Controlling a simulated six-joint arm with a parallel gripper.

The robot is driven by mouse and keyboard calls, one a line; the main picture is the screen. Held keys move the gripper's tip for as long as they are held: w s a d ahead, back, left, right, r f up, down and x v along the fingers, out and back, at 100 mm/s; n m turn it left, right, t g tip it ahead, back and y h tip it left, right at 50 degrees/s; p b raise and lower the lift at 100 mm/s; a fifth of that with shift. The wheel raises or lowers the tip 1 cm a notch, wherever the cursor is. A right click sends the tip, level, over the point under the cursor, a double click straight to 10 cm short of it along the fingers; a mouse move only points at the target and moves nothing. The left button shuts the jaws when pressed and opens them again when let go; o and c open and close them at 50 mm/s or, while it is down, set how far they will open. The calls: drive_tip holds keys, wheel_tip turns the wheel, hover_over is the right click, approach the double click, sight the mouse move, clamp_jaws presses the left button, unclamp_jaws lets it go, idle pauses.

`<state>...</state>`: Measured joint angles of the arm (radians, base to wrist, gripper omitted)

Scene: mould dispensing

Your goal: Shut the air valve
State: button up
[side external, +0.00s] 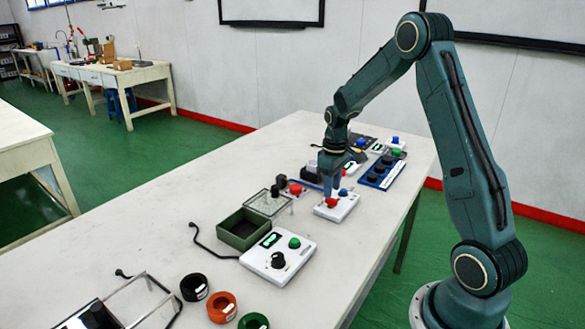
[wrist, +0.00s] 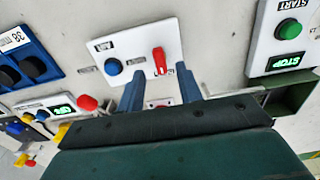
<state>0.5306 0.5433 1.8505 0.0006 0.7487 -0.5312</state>
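The air valve is a red lever handle (wrist: 160,58) on a white box (wrist: 113,64) beside a round blue button (wrist: 113,67). In the wrist view the handle points up and down the picture. In the side view the red handle (side external: 331,203) sits on the white box (side external: 337,212) near the table's right edge, with the blue button (side external: 343,192) behind it. My gripper (wrist: 160,73) is open, its two blue fingers spread on either side of the handle's lower end in the wrist view. I cannot tell whether they touch it. In the side view my gripper (side external: 329,187) points down just above the handle.
A white control box with a green START button (side external: 294,243) stands nearer, beside a green open bin (side external: 243,229). A blue panel with black knobs (side external: 378,175) is farther back. Several coloured rings, including an orange one (side external: 221,306), lie at the front. Bare table surrounds the valve box's near side.

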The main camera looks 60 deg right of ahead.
sight(331, 201)
drive_tip(key=shift+f, duration=1.8)
clamp_jaws()
